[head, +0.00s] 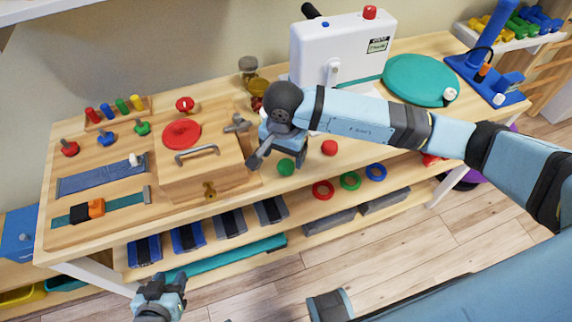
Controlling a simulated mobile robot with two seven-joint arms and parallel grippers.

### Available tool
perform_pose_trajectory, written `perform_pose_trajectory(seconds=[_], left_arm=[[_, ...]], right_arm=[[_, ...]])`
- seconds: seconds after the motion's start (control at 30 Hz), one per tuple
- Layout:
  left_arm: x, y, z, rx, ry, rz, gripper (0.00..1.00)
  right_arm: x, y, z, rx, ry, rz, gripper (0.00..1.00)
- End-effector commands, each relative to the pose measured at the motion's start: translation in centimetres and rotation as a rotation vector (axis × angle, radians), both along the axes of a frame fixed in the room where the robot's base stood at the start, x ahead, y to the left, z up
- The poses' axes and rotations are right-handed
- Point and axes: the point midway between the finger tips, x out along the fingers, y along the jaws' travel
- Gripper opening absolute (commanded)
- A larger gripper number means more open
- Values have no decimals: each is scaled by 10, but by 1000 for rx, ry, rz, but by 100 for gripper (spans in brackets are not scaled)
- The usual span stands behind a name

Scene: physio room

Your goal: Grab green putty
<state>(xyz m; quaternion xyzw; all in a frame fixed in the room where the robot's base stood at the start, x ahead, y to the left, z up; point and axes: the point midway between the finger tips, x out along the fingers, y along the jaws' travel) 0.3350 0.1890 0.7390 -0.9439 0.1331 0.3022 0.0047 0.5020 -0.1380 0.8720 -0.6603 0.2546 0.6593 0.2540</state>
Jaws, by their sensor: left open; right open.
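The green putty (286,167) is a small round ball on the wooden table's front part, right of the wooden box. A similar red ball (329,148) lies to its right. My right gripper (276,161) reaches in from the right and is open just above and behind the green ball. One finger is near the box's right side, the other close to the ball. I cannot tell whether it touches the ball. My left gripper (162,280) is open and empty at the bottom left, in front of the table.
A wooden activity board (95,205) with knobs, straps and a handled box fills the table's left. A white device (310,50) and a teal disc (420,78) stand behind my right arm. Coloured rings (350,180) and weights lie on the shelf below.

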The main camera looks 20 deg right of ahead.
Motion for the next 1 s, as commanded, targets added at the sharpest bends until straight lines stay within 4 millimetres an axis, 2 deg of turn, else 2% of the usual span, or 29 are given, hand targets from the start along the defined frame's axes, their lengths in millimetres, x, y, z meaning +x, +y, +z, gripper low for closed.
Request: perform_pose_trajectory(seconds=[0.1, 0.23, 0.53, 0.77, 1.0], left_arm=[[0, -1, 2, -4, 1, 3, 43], [0, -3, 1, -10, 2, 7, 43], [1, -5, 1, -16, 3, 12, 43], [1, -3, 1, -10, 2, 8, 43], [1, 0, 2, -2, -1, 0, 43]], right_arm=[[-1, -6, -19, -1, 5, -2, 76], [0, -6, -35, 1, 1, -2, 76], [0, -6, -40, 1, 1, -1, 76], [0, -6, -39, 1, 1, -1, 23], [0, -6, -39, 1, 1, -1, 23]])
